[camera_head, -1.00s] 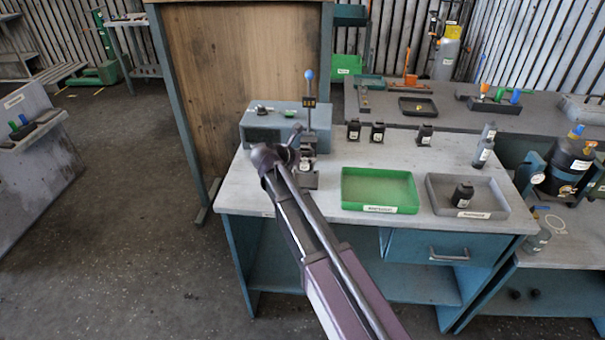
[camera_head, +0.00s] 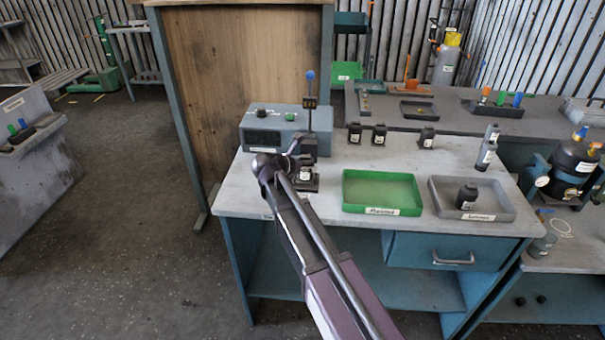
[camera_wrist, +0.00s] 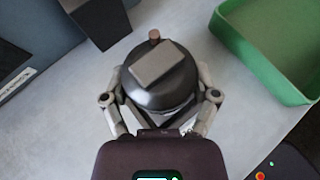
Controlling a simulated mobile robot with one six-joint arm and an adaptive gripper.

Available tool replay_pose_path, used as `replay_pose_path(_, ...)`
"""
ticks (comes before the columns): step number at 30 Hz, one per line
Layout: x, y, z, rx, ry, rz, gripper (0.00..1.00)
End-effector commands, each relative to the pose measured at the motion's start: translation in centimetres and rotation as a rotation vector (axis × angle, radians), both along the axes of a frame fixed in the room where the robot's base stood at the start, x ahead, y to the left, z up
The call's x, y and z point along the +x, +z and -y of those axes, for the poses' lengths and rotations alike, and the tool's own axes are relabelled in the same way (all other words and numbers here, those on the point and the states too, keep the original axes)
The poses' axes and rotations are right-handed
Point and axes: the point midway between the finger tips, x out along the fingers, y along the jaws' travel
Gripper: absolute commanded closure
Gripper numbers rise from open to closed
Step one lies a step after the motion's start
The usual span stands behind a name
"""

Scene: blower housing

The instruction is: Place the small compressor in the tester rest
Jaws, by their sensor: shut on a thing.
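The small compressor (camera_wrist: 160,75) is a dark domed body with a flat grey plate and a short copper-coloured stub on top, seen from above in the wrist view. My gripper (camera_wrist: 160,96) is shut on it, one finger on each side. In the head view a dark piece with a white label (camera_head: 305,173) stands over the dark tester rest (camera_head: 307,185), beside my arm's end. The tester (camera_head: 273,130) is a grey box with a blue-knobbed lever post. The compressor's underside is hidden, so I cannot tell whether it touches the rest.
A green tray (camera_head: 347,206) lies right of the rest, and a grey tray (camera_head: 505,215) holding a black unit (camera_head: 467,196) lies farther right. Three small black units (camera_head: 379,134) stand behind the trays. The tester's post (camera_wrist: 98,20) is close to my gripper.

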Motion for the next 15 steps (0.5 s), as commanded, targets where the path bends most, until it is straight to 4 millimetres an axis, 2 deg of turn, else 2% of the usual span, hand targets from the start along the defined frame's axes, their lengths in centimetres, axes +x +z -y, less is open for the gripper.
replay_pose_path(1,0.02,-0.8,0.01,-0.001,0.0,0.002,0.84)
replay_pose_path(6,0.02,-1.6,0.04,-0.001,0.0,0.002,0.84)
replay_pose_path(15,0.03,-1.63,0.06,-0.002,-0.001,0.001,0.84)
